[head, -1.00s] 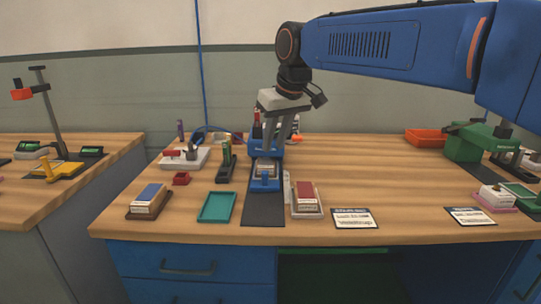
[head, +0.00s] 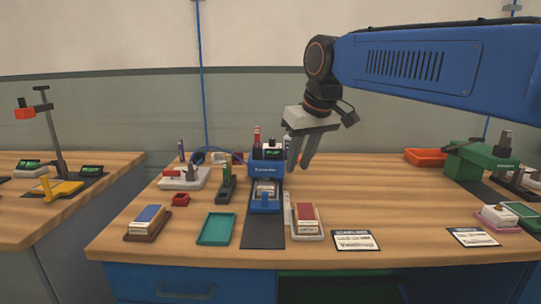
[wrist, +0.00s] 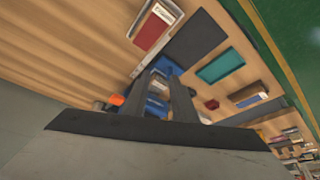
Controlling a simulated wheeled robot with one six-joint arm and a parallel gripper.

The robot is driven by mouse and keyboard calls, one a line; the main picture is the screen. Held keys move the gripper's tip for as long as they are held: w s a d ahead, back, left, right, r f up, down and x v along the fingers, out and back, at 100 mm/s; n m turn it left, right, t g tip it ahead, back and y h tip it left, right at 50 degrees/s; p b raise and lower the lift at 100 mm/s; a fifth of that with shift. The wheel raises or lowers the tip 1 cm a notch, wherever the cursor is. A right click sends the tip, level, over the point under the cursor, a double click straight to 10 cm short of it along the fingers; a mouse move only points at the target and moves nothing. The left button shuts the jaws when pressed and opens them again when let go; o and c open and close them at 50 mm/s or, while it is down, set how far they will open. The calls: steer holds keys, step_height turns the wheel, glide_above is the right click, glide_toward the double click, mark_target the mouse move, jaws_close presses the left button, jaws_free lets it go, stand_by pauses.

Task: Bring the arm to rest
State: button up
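My gripper (head: 298,167) hangs from my blue arm above the bench, just right of the blue press-like device (head: 267,168). Its two fingers are apart, with nothing held between them. In the wrist view the dark fingers (wrist: 166,72) have a gap between them, with the blue device seen beyond. The fingers look clear of the device and the bench top. The device stands on a dark mat (head: 262,232), with a small block in its lower part.
A red-topped block lies in a white tray (head: 321,234), right of the mat. A teal tray (head: 215,229) and a blue-topped block (head: 149,216) are to its left. An orange bin (head: 425,157) and a green machine (head: 470,163) stand at right.

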steer(key=s+d+f+m+h, duration=0.2)
steer(key=s+d+f+m, duration=0.3)
steer(key=s+d+f, duration=1.6)
steer(key=s+f, duration=0.3)
steer(key=s, duration=0.1)
steer(key=shift+m+t, duration=0.3)
steer(key=shift+t, duration=0.1)
